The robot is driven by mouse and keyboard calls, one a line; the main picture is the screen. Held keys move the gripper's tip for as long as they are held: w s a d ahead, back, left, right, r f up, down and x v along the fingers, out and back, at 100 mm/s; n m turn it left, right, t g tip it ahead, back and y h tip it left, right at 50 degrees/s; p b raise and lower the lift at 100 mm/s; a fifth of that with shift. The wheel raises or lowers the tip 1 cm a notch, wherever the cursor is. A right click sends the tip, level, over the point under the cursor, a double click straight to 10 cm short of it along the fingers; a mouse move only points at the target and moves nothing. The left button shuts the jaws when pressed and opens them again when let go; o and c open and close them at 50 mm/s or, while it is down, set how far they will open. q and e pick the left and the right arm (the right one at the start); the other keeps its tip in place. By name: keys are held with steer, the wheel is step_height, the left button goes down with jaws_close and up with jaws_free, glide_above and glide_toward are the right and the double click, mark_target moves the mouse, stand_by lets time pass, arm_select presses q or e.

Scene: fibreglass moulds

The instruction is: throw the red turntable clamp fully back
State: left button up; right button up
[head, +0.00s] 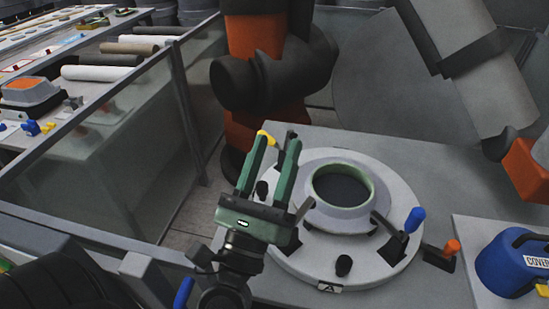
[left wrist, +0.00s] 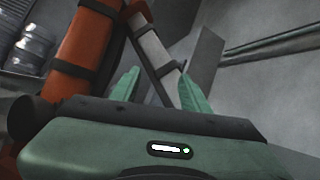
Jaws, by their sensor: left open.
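I see no clearly red clamp in the head view. The round grey turntable (head: 370,272) carries a mould ring (head: 343,212) with a green inner rim. A blue-handled clamp (head: 414,219) stands at its right, and a yellow handle (head: 264,136) shows behind my left gripper. An orange-handled lever (head: 452,247) sits on the table just right of the turntable. My left gripper (head: 275,142) is open and empty, in front of the turntable's left side, and hides part of it. Its open fingers also show in the left wrist view (left wrist: 160,90). My right gripper is out of view.
An orange and black industrial arm (head: 255,40) stands behind the turntable; another grey arm (head: 495,90) hangs at the right. A blue container (head: 505,265) is at the right edge. A glass-panelled fence (head: 100,160) and a bench with rolls (head: 100,73) lie left.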

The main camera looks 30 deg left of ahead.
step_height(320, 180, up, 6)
steer(key=p, duration=0.5)
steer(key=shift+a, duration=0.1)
